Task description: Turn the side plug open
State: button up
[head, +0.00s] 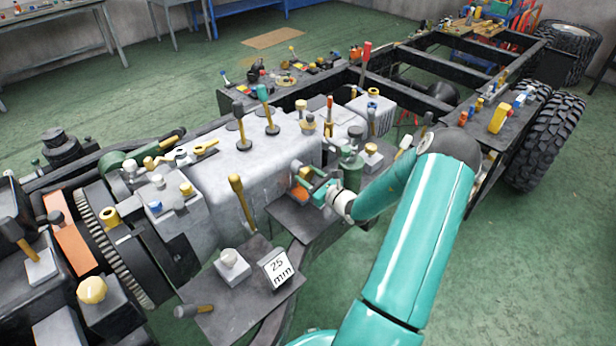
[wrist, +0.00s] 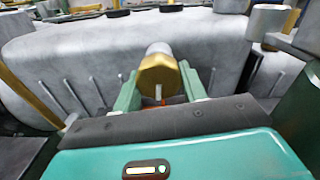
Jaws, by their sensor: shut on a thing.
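The side plug (wrist: 158,76) is a brass-yellow faceted cap with a pale, rounded part behind it. It sits at the side of the large grey ribbed housing (wrist: 70,50), which also shows in the head view (head: 265,165). My gripper (wrist: 160,90) has its two green fingers on either side of the plug and is shut on it. In the head view my gripper (head: 311,184) is at the housing's near side, above a dark plate. There the plug is mostly hidden by the fingers. A small orange patch shows below the plug in the wrist view.
A yellow-topped lever (head: 242,200) stands left of my gripper. A green cylinder (head: 350,168) stands close on the right. Open green floor lies at the lower right.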

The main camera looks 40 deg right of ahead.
dwell(0.3)
jog(key=o, duration=1)
jog(key=s, duration=1.3)
jog(key=shift+s+d, duration=0.2)
jog(key=shift+s, duration=0.2)
